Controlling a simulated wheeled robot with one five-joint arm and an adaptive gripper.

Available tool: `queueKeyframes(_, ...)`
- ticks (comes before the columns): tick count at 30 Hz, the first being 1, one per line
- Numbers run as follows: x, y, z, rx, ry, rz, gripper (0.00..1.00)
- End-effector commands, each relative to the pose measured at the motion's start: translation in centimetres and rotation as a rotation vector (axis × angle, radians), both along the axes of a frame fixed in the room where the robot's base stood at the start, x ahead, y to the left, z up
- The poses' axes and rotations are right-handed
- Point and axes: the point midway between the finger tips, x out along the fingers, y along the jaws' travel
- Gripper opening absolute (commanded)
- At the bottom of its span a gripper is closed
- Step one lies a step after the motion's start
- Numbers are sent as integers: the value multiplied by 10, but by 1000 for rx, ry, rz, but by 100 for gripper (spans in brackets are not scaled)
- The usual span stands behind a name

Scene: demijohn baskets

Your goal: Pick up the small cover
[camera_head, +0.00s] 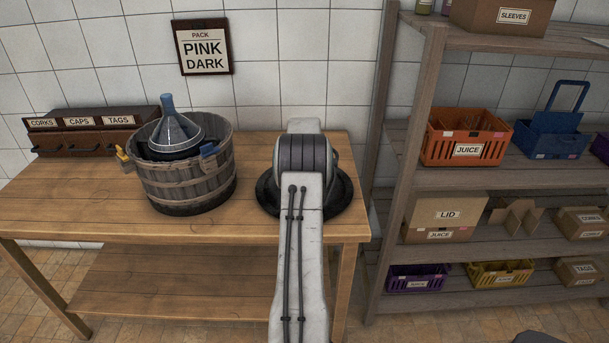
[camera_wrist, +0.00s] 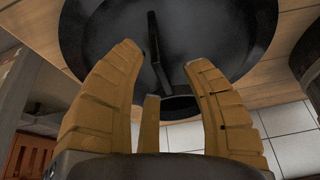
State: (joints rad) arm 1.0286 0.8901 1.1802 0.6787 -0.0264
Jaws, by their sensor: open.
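A wide, round black piece with a raised rim (camera_head: 264,198) lies on the wooden table, largely hidden behind my arm in the head view. In the wrist view, this dark round piece (camera_wrist: 85,38) fills the top, with a thin dark upright bar (camera_wrist: 153,35) on it. A smaller dark rounded part (camera_wrist: 180,108) shows behind the fingers. I cannot tell for certain which of these is the small cover. My gripper (camera_wrist: 164,58) has yellow fingers spread apart, with the bar between their tips. I see no contact. The head view hides the gripper behind my arm.
A brown drawer box (camera_head: 85,135) is at the back left. A shelf rack (camera_head: 405,150) with crates and boxes stands right. The table front left is clear.

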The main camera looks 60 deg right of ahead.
Motion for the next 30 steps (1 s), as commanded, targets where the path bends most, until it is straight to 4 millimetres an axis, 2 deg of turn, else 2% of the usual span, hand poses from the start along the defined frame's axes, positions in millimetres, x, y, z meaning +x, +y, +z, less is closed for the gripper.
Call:
queueKeyframes(16, 1, -2, -7, 0, 0, 0, 45)
queueKeyframes(30, 1, -2, -7, 0, 0, 0, 3)
